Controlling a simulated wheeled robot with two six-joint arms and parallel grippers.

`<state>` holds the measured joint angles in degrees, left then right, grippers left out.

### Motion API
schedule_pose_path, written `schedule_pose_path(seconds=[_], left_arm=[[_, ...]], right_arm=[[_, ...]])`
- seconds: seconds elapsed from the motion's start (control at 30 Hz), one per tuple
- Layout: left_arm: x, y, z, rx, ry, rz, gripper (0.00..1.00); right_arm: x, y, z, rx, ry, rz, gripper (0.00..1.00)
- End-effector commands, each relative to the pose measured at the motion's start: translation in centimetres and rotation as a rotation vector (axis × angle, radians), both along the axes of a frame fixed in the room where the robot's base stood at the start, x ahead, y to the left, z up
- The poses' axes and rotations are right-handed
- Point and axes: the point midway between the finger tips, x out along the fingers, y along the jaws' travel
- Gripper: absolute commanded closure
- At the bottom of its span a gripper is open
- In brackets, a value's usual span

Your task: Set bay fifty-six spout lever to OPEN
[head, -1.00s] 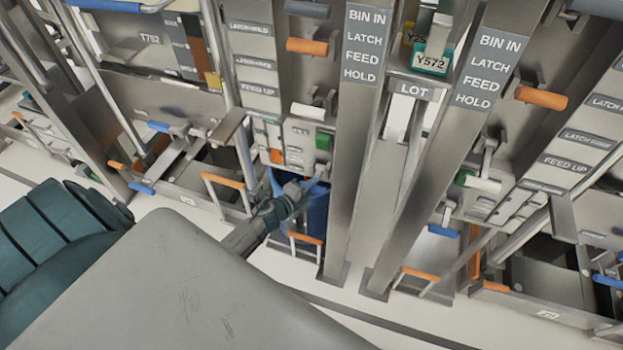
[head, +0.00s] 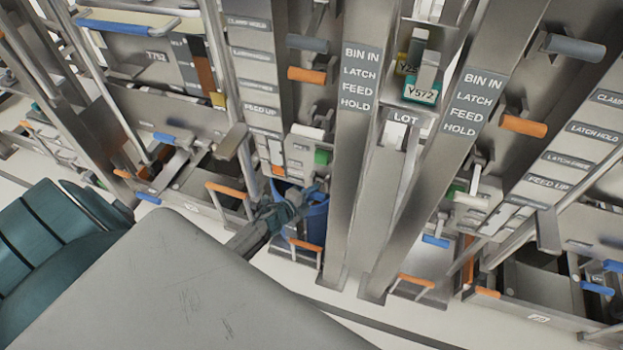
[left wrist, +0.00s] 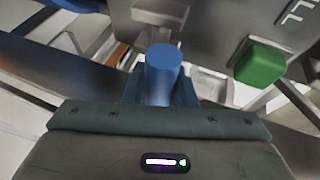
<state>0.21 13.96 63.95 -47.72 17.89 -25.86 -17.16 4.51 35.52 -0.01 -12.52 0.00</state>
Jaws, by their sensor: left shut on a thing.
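My left gripper (head: 308,194) is low in front of the middle bay in the head view. In the left wrist view the end of a blue cylindrical lever grip (left wrist: 163,72) stands between the fingers, and the gripper is shut on it. In the head view the gripper mostly hides this grip. No bay number or OPEN mark is readable near the lever. My right gripper is not in view.
A green block (head: 322,157) is just above the gripper and shows at right in the left wrist view (left wrist: 260,62). A blue bin (head: 318,222) stands behind the gripper. Orange handles (head: 306,246) and steel posts (head: 350,190) are close by. White floor lies in front.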

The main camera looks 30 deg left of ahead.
Motion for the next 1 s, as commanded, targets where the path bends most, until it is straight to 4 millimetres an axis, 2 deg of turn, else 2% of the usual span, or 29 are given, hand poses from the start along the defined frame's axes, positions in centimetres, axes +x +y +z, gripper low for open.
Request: schedule_pose_path(seconds=[0.03, 0.13, 0.83, 0.87, 1.0], left_arm=[[0.3, 0.1, 0.7, 0.002, -0.004, 0.000, 1.00], [0.5, 0.2, 1.0, 0.003, -0.006, -0.001, 1.00], [1.1, 0.3, 1.9, 0.005, -0.016, -0.002, 1.00], [1.1, 0.3, 2.0, 0.005, -0.016, -0.003, 0.72], [1.1, 0.3, 1.8, 0.004, -0.014, -0.002, 0.49]], right_arm=[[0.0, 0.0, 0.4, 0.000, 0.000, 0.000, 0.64], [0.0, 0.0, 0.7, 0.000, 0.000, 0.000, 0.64], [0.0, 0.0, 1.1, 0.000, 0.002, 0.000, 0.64], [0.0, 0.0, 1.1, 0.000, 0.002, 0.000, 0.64], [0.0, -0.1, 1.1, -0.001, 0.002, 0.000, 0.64]])
